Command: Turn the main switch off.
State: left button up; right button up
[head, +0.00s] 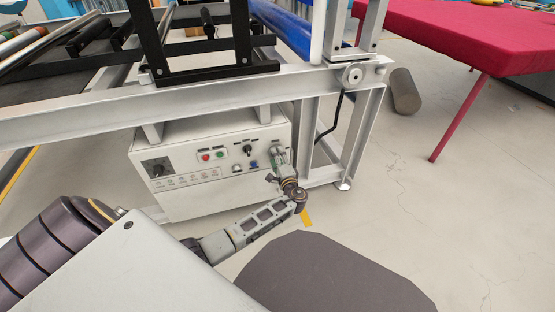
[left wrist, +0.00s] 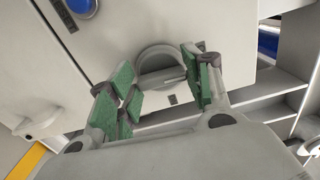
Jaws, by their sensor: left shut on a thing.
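The control box (head: 214,195) is a white cabinet under the machine frame, with switches and buttons on its front. My left gripper (head: 277,160) is at the right end of that front and covers what lies behind it. In the left wrist view, a round grey rotary switch (left wrist: 163,58) with a bar across it, which I take as the main switch, sits between the green-padded fingers of my left gripper (left wrist: 165,90). The fingers are on either side of it and shut on it. Its marked position cannot be read. My right gripper is not in view.
A frame leg (head: 360,135) stands right of the box. A red table (head: 470,35) is at the right; the floor between is mostly clear.

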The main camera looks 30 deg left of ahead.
pick_arm(q)
jog(key=shift+f+n, duration=0.1)
jog(key=shift+n, duration=0.3)
jog(key=o, duration=0.8)
jog(key=shift+o, duration=1.1)
jog(key=shift+s+d, duration=0.1)
jog(key=v, duration=1.1)
jog(key=shift+s+d, duration=0.3)
